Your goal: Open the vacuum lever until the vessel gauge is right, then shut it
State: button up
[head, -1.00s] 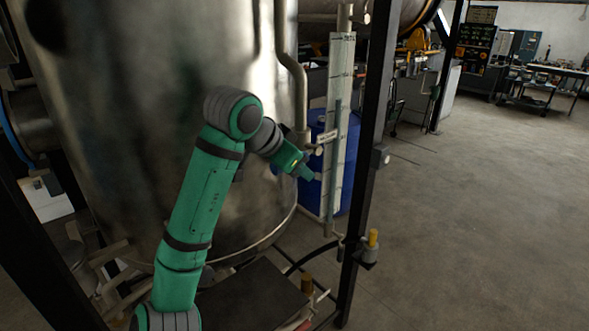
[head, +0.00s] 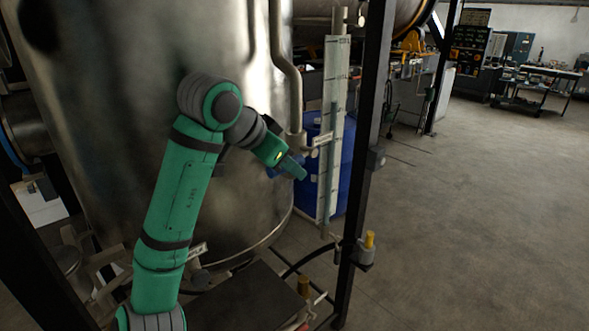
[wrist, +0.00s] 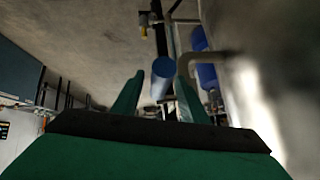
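My gripper (head: 291,170) is beside the big steel vessel (head: 130,100), at its right side in the head view. In the wrist view my gripper (wrist: 157,98) is open, with a blue-grey rounded bar end (wrist: 162,70) between its fingers and gaps on both sides. This may be the vacuum lever's grip; I cannot tell for sure. A bit of blue also shows by the fingers in the head view, mostly hidden. The tall pale gauge board (head: 338,75) stands right of my gripper. A bluish column runs up its tube to roughly mid-height; the marks are too small to read.
A small label plate (head: 322,139) is beside the gauge. A blue drum (head: 346,165) stands behind it. A dark upright post (head: 371,120) and a yellow-topped valve (head: 369,241) are to the right. A grey pipe (head: 291,75) runs down the vessel. Open floor lies right.

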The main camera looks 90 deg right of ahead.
jog(key=v, duration=0.6)
jog(key=shift+a+r, duration=0.15)
jog(key=shift+r, duration=0.1)
